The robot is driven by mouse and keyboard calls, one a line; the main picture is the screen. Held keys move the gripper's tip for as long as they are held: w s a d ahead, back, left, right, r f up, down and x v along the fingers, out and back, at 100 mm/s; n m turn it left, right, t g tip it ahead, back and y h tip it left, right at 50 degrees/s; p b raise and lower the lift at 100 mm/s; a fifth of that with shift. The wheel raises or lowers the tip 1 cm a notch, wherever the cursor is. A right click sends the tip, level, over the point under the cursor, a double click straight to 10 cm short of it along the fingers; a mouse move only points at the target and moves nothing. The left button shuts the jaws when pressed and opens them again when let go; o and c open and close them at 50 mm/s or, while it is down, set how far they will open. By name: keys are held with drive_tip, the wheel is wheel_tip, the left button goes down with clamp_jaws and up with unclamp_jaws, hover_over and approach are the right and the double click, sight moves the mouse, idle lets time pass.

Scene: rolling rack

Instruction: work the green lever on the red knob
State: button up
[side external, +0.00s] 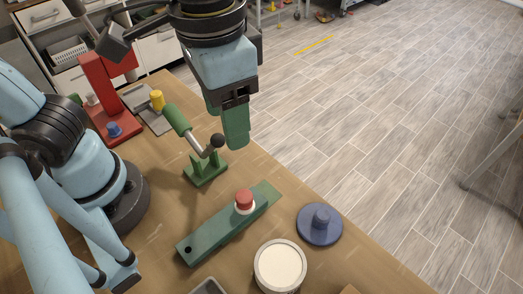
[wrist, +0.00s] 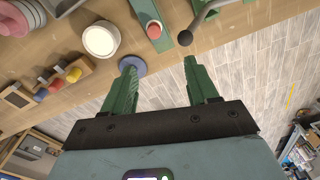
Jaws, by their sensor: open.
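A long flat green bar (side external: 222,228) lies on the wooden table, with a hole at its near end. A red knob (side external: 244,197) on a pale collar stands on this bar towards its far end; the knob also shows in the wrist view (wrist: 153,30). Behind it, a separate green bracket (side external: 206,169) carries a grey rod with a green handle (side external: 177,119) and a black ball (side external: 217,141); the ball is also in the wrist view (wrist: 185,37). My gripper (side external: 237,143) is open and empty, above the table's right edge, beyond the knob; its fingers show in the wrist view (wrist: 161,75).
A blue disc with a post (side external: 320,224) and a white round container (side external: 280,266) stand right of the bar. A red stand (side external: 104,95) and a yellow knob (side external: 157,100) are at the back left. Tiled floor (side external: 370,120) lies beyond the table edge.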

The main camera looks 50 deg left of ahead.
wheel_tip(320, 180, up, 6)
drive_tip(key=s+a, duration=0.1)
drive_tip(key=shift+s+a+r, duration=0.15)
drive_tip(key=shift+s+r, duration=0.1)
drive_tip(key=shift+s, duration=0.05)
idle(0.6)
